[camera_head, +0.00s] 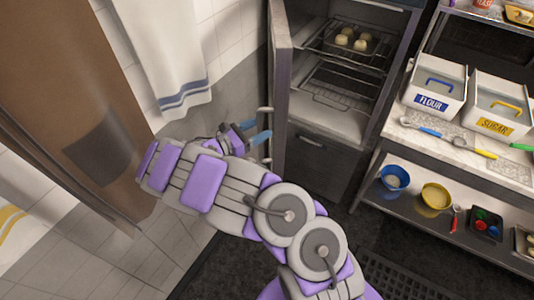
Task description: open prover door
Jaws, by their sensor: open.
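The prover (328,160) is a dark cabinet at the upper middle. Its door (283,60) stands swung out to the left, seen nearly edge-on, so the inside shows. Wire racks (335,86) inside hold a tray with several pale dough balls (351,38). A light bar handle (266,135) sits on the door's left side. My gripper (260,131) has blue fingertips and is open beside the handle. I cannot tell whether the fingers touch it. My purple and grey arm reaches across from the lower right and hides part of the gripper.
A metal shelf unit stands at the right, with a flour bin (435,88), a sugar bin (497,105), utensils and bowls (394,178). A brown door (70,90) and a hanging towel (170,50) are at the left. Dark floor lies below the prover.

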